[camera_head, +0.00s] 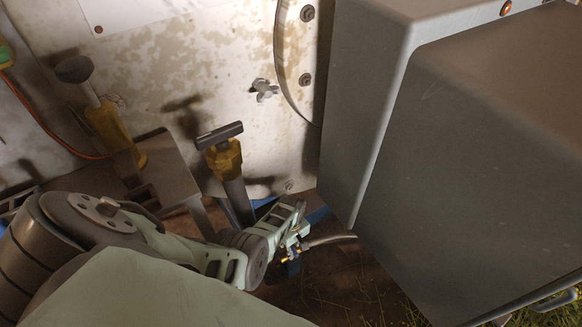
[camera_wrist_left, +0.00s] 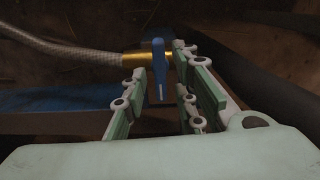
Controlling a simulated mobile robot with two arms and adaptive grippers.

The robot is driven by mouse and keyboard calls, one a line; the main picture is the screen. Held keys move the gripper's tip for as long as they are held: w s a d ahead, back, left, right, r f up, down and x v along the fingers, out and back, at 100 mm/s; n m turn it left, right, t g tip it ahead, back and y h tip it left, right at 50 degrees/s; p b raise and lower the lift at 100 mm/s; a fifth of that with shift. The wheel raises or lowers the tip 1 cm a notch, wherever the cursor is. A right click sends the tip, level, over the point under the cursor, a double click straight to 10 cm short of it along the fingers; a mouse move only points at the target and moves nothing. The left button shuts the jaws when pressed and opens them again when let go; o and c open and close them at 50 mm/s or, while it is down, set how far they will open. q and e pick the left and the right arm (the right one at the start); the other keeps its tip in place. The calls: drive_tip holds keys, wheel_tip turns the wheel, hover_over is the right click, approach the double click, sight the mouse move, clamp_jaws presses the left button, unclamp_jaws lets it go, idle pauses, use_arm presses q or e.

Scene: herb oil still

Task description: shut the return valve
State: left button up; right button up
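The valve has a brass body (camera_wrist_left: 133,59) and a blue lever (camera_wrist_left: 158,68), seen in the left wrist view with a braided hose (camera_wrist_left: 75,50) running off to the left. My left gripper (camera_wrist_left: 162,88) is open. Its two green-padded fingers point toward the valve, with the lever in the gap between them; a space shows on each side of the lever. In the head view my left gripper (camera_head: 292,228) is low beside the grey cabinet, close to the brass fitting (camera_head: 291,256) and hose (camera_head: 332,240). It partly hides the valve there. My right gripper is not in view.
A large grey cabinet (camera_head: 470,150) fills the right. A stained pale panel (camera_head: 200,60) stands behind. A yellow-bodied T-handle fitting (camera_head: 224,158) and another yellow fitting with a dark knob (camera_head: 108,122) rise near my arm. A blue rail (camera_wrist_left: 65,101) runs below the valve.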

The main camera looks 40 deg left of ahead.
use_arm(q)
drive_tip(key=shift+r, duration=0.2)
wheel_tip(320, 180, up, 12)
drive_tip(key=shift+f, duration=0.15)
idle(0.7)
idle(0.5)
